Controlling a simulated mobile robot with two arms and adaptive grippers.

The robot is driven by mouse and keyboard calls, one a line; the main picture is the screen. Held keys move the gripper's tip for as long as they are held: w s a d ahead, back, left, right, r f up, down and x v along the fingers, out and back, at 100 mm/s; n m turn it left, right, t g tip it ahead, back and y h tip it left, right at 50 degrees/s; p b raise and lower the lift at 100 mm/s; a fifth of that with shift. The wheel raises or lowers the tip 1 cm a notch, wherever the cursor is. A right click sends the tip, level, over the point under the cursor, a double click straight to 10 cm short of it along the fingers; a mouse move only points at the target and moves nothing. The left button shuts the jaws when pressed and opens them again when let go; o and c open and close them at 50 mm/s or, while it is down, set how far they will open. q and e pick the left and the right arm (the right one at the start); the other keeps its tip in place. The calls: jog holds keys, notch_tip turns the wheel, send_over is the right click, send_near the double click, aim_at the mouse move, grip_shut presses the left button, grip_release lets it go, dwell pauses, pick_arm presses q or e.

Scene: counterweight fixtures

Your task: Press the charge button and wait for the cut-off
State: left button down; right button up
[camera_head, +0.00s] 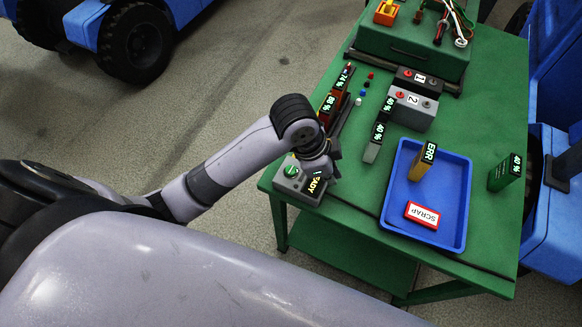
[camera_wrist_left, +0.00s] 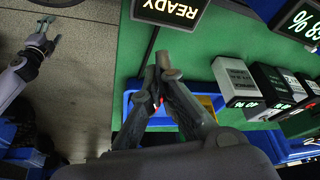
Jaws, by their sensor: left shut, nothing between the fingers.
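A grey charger box (camera_head: 299,187) stands at the near left corner of the green table. It has a round green button (camera_head: 291,170) on top and a lit display (camera_head: 317,184) reading READY. The display also shows at the top of the left wrist view (camera_wrist_left: 168,11). My left gripper (camera_head: 328,168) is at the box, over the display side; its fingertips (camera_wrist_left: 163,62) are shut together with nothing between them. Whether they touch the box cannot be told. My right gripper (camera_wrist_left: 38,40) shows small at the left wrist view's upper left, over the floor; its jaw state is unclear.
A blue tray (camera_head: 386,207) holds a tan ERR battery (camera_head: 422,162) and a red SCRAP label (camera_head: 422,215). A green 40 % battery (camera_head: 505,173) stands right of it. Several batteries stand farther back, near grey block 2 (camera_head: 412,110) and black block 1 (camera_head: 415,82).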

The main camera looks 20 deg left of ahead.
pick_arm(q)
jog(key=s+a+f+n+t+y, duration=0.1)
jog(key=s+a+f+n+y, duration=0.2)
jog(key=s+a+f+n, duration=0.7)
jog(key=s+a+f, duration=0.2)
jog(key=s+f, duration=0.1)
jog(key=f, duration=0.8)
jog(key=s+a+f, duration=0.2)
jog(key=s+f, duration=0.2)
jog(key=f, duration=0.8)
jog(key=s+a+f+g, duration=0.2)
jog(key=s+f, duration=1.2)
jog(key=s, duration=0.1)
jog(key=shift+s+a+f+y, duration=0.15)
jog(key=shift+a+f+y, duration=0.05)
jog(key=shift+a+y, duration=0.15)
